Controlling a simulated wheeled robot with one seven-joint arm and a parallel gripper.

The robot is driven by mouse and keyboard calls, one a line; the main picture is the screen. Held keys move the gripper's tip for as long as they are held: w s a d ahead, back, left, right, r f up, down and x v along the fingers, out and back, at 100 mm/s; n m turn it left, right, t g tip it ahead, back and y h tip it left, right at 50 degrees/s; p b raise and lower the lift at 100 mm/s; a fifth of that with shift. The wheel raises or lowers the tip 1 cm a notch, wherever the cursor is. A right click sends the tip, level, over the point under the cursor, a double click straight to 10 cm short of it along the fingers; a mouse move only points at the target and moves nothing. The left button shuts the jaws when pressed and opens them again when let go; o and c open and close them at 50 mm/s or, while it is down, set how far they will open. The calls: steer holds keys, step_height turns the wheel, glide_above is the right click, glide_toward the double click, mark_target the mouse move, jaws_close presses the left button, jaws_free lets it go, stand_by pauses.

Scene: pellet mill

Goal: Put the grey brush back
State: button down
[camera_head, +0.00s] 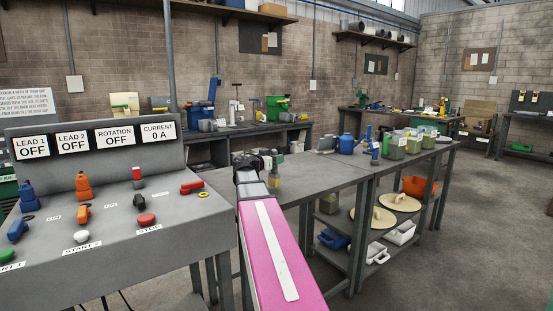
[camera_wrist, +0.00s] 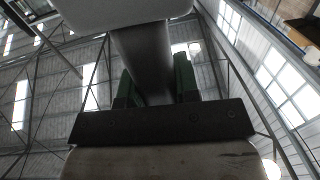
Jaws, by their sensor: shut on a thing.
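In the wrist view my gripper (camera_wrist: 155,80) has its two green fingers shut on the grey handle of the grey brush (camera_wrist: 143,50). The brush's wider grey part (camera_wrist: 120,8) reaches past the top edge of the picture, so its far end is cut off. Roof beams and windows show behind it, so the wrist camera looks upward. In the head view my pink arm reaches forward between the console and the grey table, and its dark wrist end is near the table's left end. The brush cannot be made out clearly there.
A grey control console (camera_head: 120,215) with levers and buttons stands close at left. The grey table (camera_head: 320,176) at right holds bottles and green-grey containers (camera_head: 396,147), with trays and an orange bin (camera_head: 418,187) below. A back bench (camera_head: 235,130) carries blue and green boxes. Floor at right is clear.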

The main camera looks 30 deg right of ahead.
steer(key=shift+f, duration=0.1)
stand_by(0.3)
steer(key=shift+f, duration=0.7)
stand_by(0.3)
jaws_free()
stand_by(0.4)
steer(key=shift+a, duration=0.1)
steer(key=v, duration=0.9)
stand_by(1.2)
stand_by(0.3)
